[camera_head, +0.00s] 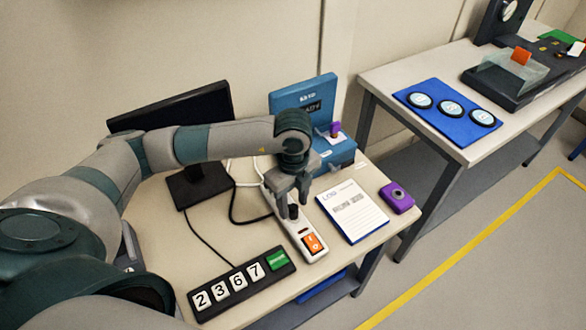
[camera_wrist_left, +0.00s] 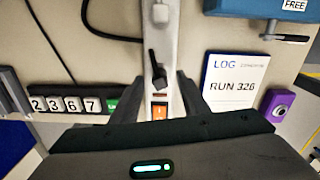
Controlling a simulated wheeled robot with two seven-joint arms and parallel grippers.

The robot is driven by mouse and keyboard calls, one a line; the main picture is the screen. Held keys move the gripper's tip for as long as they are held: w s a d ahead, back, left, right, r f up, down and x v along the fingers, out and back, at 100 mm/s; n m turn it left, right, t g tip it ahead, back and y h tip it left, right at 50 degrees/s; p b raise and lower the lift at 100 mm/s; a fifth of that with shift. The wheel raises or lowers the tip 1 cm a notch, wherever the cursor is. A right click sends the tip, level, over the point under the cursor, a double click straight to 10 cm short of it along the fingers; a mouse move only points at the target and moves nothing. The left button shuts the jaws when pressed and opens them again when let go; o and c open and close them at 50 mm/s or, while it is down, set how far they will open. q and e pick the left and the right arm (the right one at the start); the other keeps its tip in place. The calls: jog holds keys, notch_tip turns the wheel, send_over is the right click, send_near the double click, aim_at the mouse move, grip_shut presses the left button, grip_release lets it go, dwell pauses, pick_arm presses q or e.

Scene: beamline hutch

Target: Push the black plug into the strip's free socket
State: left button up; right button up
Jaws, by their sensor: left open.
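The white power strip (camera_head: 311,256) lies on the beige desk, with a lit orange switch (camera_head: 314,243) at its near end. My left gripper (camera_head: 288,212) is over the strip, fingers pointing down and apart. In the left wrist view the black plug (camera_wrist_left: 158,76) shows over the strip (camera_wrist_left: 160,38), in line with the gap between the open fingers (camera_wrist_left: 159,97). I cannot tell how deep the plug sits or whether a finger touches it. A white plug (camera_wrist_left: 161,13) is farther up the strip. The free socket cannot be made out. My right gripper is out of view.
A number panel (camera_head: 240,283) lies left of the strip; a log sheet (camera_head: 352,211) and purple device (camera_head: 396,197) lie to the right. A black cable (camera_head: 234,212) loops across the desk.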

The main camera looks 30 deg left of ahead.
pick_arm(q)
notch_tip(320, 180, up, 6)
jog(key=shift+r+b, duration=0.1)
jog(key=shift+b, duration=0.55)
notch_tip(320, 180, up, 9)
jog(key=shift+b, duration=0.45)
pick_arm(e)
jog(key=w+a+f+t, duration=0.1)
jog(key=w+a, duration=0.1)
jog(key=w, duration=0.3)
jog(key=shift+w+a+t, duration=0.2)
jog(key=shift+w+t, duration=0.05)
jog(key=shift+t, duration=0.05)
pick_arm(q)
jog(key=shift+r, duration=0.1)
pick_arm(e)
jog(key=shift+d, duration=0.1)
